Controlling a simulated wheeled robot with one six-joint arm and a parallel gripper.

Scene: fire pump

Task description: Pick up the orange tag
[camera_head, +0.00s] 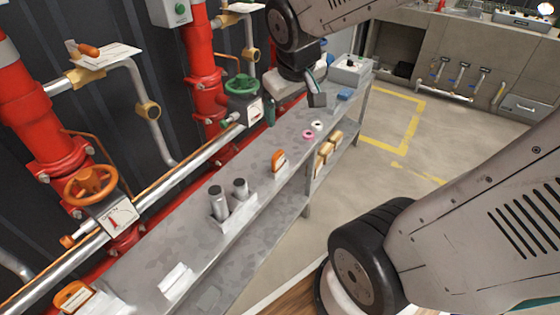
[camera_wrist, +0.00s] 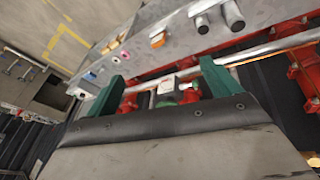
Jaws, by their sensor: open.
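An orange tag (camera_head: 278,161) with a pale face stands on the grey bench (camera_head: 262,212), near its front edge at mid-length. It shows small in the wrist view (camera_wrist: 157,41), beyond the fingers. A second orange tag-like piece (camera_head: 72,296) is at the near left end of the bench, partly cut off by the picture edge. My gripper (camera_head: 293,104) is over the far part of the bench, beyond the first tag and apart from it. In the wrist view its two green fingers (camera_wrist: 163,74) are spread wide with nothing held between them.
Two grey cylinders (camera_head: 219,203) stand in a holder on the bench. A pink ring (camera_head: 308,134) and a white ring (camera_head: 317,125) lie farther along. Red pipes, an orange valve wheel (camera_head: 91,185) and a green valve wheel (camera_head: 242,84) line the back. The floor at right is open.

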